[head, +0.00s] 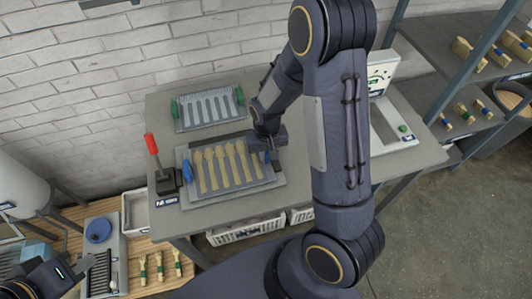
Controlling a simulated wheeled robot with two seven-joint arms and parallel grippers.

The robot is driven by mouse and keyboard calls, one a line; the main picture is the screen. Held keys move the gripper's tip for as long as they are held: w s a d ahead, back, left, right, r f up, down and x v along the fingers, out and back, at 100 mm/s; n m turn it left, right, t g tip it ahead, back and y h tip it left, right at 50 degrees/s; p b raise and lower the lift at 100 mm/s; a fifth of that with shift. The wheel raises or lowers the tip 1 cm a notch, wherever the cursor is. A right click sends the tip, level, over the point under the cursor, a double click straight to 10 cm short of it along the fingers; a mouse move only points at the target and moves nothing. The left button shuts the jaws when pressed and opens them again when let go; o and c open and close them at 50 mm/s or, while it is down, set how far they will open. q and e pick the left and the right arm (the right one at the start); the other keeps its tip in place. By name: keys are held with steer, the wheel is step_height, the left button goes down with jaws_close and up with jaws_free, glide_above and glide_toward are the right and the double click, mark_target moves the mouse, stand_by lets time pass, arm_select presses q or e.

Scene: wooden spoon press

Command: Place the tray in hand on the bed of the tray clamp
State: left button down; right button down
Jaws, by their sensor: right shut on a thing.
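The tray (207,156) is a grey slotted tray with blue end handles, holding several wooden spoons (229,165) side by side. It lies over the bed of the tray clamp (194,200), a flat grey plate on the table. I cannot tell whether the tray touches the bed or sits just above it. The clamp's red-handled lever (152,144) stands upright at its left. My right gripper (267,150) is shut on the tray at its right end, partly hiding the blue handle there. My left gripper (84,264) is at the lower left, away from the tray; its fingers are unclear.
A second tray (208,108) with green handles and empty slots lies behind. A white machine (391,125) stands on the table at right. At lower left, a wooden surface (155,245) carries a blue round item (98,229) and several banded spoons. Shelves stand at far right.

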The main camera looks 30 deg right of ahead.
steer(key=shift+f, duration=0.3)
steer(key=shift+f, duration=0.15)
steer(key=c, duration=1.4)
jaws_free()
steer(key=shift+o, duration=0.2)
step_height(320, 180, up, 12)
steer(key=s+a+r+t+y, duration=0.2)
steer(key=s+r, duration=0.3)
steer(key=s, duration=0.3)
steer(key=s+a+r+n+t+y, duration=0.1)
steer(key=s+a+r+t, duration=0.1)
steer(key=s+r, duration=0.4)
steer(key=s+t, duration=0.1)
steer(key=s, duration=0.2)
steer(key=shift+r+t+y, duration=0.2)
steer(key=shift+t+y, duration=0.1)
steer(key=shift+y, duration=0.1)
